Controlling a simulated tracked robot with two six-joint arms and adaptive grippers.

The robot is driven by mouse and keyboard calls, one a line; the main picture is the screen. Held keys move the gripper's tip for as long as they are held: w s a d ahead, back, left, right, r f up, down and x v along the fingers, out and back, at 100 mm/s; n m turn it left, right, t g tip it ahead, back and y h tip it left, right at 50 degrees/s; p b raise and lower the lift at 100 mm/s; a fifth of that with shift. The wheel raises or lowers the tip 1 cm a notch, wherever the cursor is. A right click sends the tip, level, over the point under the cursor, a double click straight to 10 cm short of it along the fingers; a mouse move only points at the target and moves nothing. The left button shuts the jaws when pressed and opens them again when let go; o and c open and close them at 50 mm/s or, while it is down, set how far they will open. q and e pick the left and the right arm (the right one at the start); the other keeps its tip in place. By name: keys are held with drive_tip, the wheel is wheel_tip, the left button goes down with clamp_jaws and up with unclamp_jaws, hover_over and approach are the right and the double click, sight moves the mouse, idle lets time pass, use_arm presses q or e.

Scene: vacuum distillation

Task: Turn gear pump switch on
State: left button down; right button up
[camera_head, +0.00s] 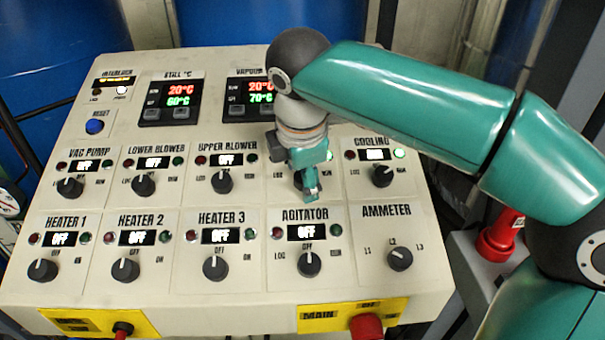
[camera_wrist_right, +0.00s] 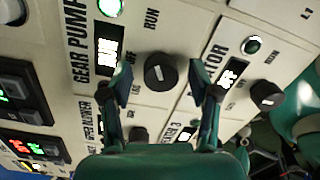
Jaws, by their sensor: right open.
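My right gripper (camera_head: 311,188) hangs over the gear pump section of the sloped control panel (camera_head: 345,286) and hides most of that section in the head view. In the right wrist view the gripper (camera_wrist_right: 160,88) is open, with one finger on each side of the black gear pump knob (camera_wrist_right: 160,72). I cannot tell whether the fingers touch the knob. The GEAR PUMP label (camera_wrist_right: 78,40), a lit display (camera_wrist_right: 108,48) and a bright green lamp (camera_wrist_right: 110,6) show beside it. The display text and exact knob angle are unclear. My left gripper is not in view.
The agitator knob (camera_head: 309,264) lies just below the gripper, the cooling knob (camera_head: 382,176) to its right and the upper blower knob (camera_head: 222,182) to its left. A red main switch (camera_head: 366,327) sits at the panel's front edge.

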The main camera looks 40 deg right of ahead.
drive_tip(key=shift+r, duration=0.15)
drive_tip(key=v, duration=1.1)
drive_tip(key=shift+r, duration=0.3)
drive_tip(key=shift+s+a, duration=0.1)
drive_tip(key=shift+s, duration=0.05)
